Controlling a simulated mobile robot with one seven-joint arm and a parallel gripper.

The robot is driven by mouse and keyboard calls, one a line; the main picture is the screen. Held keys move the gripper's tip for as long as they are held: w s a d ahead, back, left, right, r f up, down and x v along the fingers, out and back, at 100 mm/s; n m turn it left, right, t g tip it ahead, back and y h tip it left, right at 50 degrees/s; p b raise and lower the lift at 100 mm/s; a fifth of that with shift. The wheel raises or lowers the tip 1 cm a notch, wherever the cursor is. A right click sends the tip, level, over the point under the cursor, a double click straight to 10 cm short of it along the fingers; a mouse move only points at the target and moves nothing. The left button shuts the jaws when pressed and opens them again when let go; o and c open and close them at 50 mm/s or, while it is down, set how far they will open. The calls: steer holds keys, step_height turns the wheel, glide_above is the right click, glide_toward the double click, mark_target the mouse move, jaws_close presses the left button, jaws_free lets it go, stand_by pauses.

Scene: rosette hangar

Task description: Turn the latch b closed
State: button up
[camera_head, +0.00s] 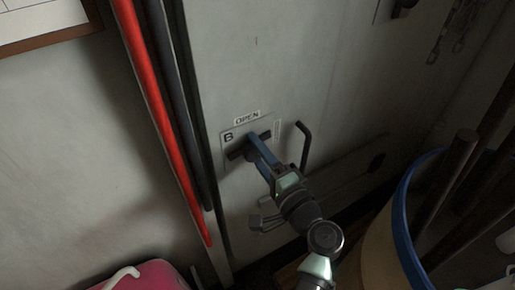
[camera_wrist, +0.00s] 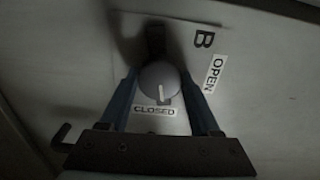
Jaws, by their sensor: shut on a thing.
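Latch b is a round grey knob (camera_wrist: 158,80) on a dark bar, on a plate marked B. In the wrist view its white pointer line is directed down toward the CLOSED label (camera_wrist: 154,111); the OPEN label (camera_wrist: 214,73) is at the right. In the head view the dark bar of latch b (camera_head: 235,155) lies roughly crosswise, below the OPEN label (camera_head: 247,118). My gripper (camera_head: 254,144) reaches it from the lower right. In the wrist view the blue fingers of my gripper (camera_wrist: 161,84) are shut on the latch, one on each side. They partly hide it in the head view.
A dark bar handle (camera_head: 304,145) stands right of the plate. A red pipe (camera_head: 160,110) runs down left of the panel. A blue-rimmed barrel (camera_head: 401,205) with dark rods is at the right. A pink object (camera_head: 150,277) is at the lower left.

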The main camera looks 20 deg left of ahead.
steer(key=shift+m+p, duration=0.35)
steer(key=shift+m, duration=0.85)
steer(key=o, duration=1.4)
steer(key=shift+d, duration=0.1)
steer(key=b+v, duration=0.2)
steer(key=v, duration=1.1)
steer(key=shift+b, duration=0.35)
